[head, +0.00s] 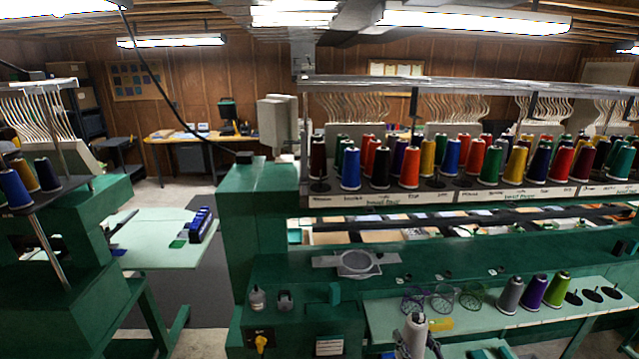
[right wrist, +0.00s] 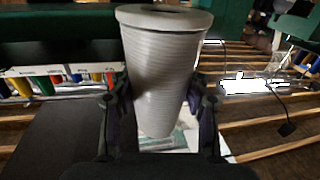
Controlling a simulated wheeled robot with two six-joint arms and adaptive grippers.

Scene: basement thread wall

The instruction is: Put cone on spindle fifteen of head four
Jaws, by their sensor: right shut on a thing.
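My right gripper (head: 416,346) is low at the bottom middle of the head view. It is shut around a pale grey cone (head: 415,328). In the right wrist view, the cone (right wrist: 163,60) sits between the two dark fingers, its wide end at the top of the picture. The cone rack's front strip (head: 385,198) carries a head four label. Spindle numbers are too small to read. My left gripper is not in view.
A pale shelf (head: 460,325) below the rack holds a grey cone (head: 510,295), a purple cone (head: 533,291), a green cone (head: 557,290) and bare black pegs. Coloured cones crowd the rack. A green machine cabinet (head: 257,215) stands to its left.

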